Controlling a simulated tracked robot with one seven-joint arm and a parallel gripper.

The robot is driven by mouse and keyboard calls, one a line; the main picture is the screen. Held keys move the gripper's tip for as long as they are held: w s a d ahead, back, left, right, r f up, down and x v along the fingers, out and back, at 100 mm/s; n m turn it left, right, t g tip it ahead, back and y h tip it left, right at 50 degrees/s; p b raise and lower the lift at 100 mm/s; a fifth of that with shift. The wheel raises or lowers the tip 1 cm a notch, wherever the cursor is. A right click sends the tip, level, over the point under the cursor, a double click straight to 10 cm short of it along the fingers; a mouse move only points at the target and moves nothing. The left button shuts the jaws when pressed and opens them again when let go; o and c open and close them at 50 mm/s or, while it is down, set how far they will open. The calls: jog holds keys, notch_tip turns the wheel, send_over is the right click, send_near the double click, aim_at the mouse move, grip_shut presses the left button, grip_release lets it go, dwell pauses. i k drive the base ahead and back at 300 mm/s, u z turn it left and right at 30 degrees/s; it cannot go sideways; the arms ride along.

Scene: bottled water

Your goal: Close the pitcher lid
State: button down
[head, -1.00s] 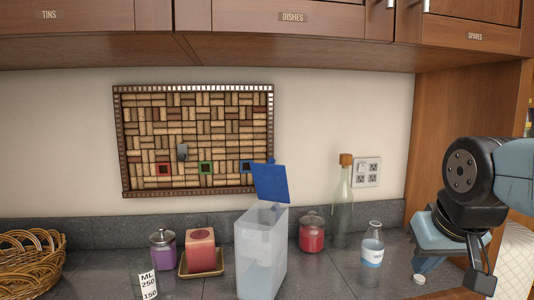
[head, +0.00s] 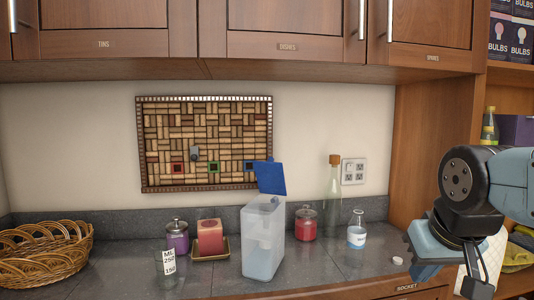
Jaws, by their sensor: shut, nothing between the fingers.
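My gripper (head: 476,287) is at the lower right, pointing down, shut and empty. It is well to the right of the pitcher and touches neither pitcher nor lid. Its fingertips are near the bottom edge of the picture.
Left of the pitcher are a red candle on a dish (head: 210,238), a purple jar (head: 177,238), a measuring glass (head: 167,264) and a wicker basket (head: 45,255). Right of it are a red jar (head: 306,224), corked bottle (head: 333,195) and flask (head: 356,232). Cabinets (head: 290,35) hang above.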

aim_at(269, 175)
jog(key=z, duration=0.15)
jog(key=i, duration=0.9)
jog(key=u, duration=0.05)
